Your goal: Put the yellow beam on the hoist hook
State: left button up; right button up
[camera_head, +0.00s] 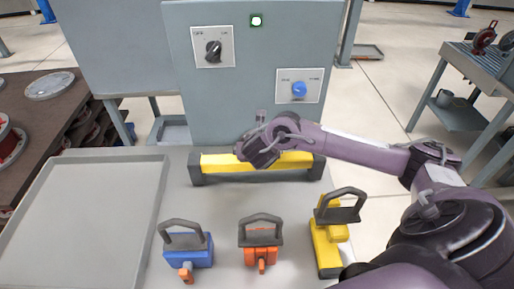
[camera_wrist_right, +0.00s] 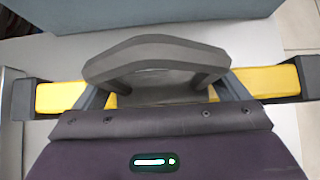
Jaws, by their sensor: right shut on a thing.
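The yellow beam (camera_head: 222,163) has dark end blocks and lies crosswise at the back of the grey table, in front of the control cabinet. In the right wrist view the beam (camera_wrist_right: 60,97) runs left to right, with a dark arched handle (camera_wrist_right: 155,52) at its middle. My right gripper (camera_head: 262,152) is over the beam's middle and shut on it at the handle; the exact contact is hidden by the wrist. I cannot make out the hoist hook in either view. My left gripper is not in view.
A blue block (camera_head: 188,250), an orange block (camera_head: 260,248) and a yellow block (camera_head: 328,245), each with a dark handle, stand at the table's front. An empty grey tray (camera_head: 150,200) lies left. The cabinet (camera_head: 225,105) with knobs blocks the back. A cart (camera_head: 475,75) stands right.

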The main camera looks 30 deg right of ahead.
jog(key=shift+w+r, duration=0.1)
jog(key=shift+r, duration=0.1)
jog(key=shift+f, duration=0.15)
jog(key=o, duration=1.7)
jog(key=shift+f, duration=0.1)
jog(key=shift+f+b, duration=0.1)
jog(key=shift+b, duration=0.2)
jog(key=p+v, duration=0.5)
jog(key=v, duration=0.3)
